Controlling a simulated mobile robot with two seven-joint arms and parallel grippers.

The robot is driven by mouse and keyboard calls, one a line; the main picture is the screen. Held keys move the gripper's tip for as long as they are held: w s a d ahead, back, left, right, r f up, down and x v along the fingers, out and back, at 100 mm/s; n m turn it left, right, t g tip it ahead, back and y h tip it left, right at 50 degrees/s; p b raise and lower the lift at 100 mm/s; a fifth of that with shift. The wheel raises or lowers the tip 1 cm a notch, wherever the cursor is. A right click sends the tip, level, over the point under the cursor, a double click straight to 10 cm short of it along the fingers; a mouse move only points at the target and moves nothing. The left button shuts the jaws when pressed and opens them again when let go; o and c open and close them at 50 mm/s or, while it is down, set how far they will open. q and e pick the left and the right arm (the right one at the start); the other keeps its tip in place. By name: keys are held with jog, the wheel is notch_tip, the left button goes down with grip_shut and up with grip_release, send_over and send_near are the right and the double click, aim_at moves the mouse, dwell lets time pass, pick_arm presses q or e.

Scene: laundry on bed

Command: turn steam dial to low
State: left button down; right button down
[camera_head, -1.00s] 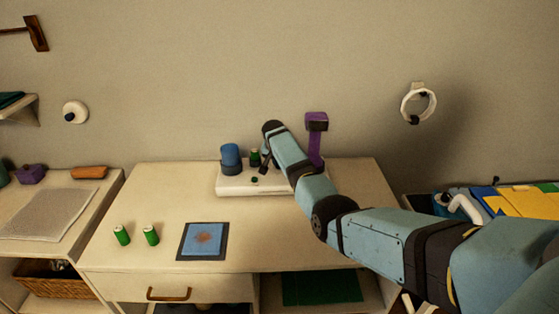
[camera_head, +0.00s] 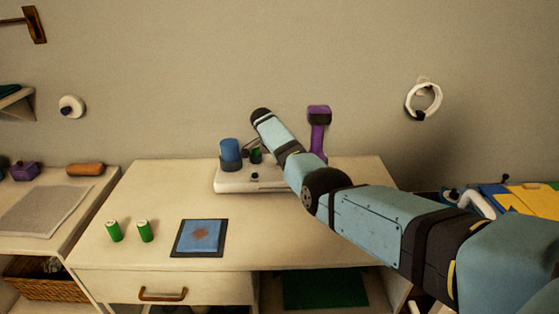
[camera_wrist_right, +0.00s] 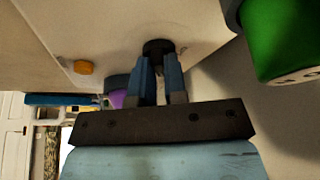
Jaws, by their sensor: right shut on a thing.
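The dial's marking cannot be read. In the head view my right arm reaches over the base, and its fingers are mostly hidden. My left gripper is out of view.
A purple upright (camera_head: 319,130) stands behind my arm. A large green cylinder (camera_wrist_right: 285,40) is close beside the gripper in the wrist view, and an orange button (camera_wrist_right: 84,67) lies left. Two green cans (camera_head: 129,231) and a blue pad (camera_head: 200,237) are on the table front.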

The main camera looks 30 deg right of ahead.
dwell(0.3)
jog(key=c, duration=1.2)
grip_release()
jog(key=shift+o, duration=0.2)
jog(key=v, duration=1.4)
jog(key=shift+p, duration=0.35)
jog(key=shift+f, duration=0.15)
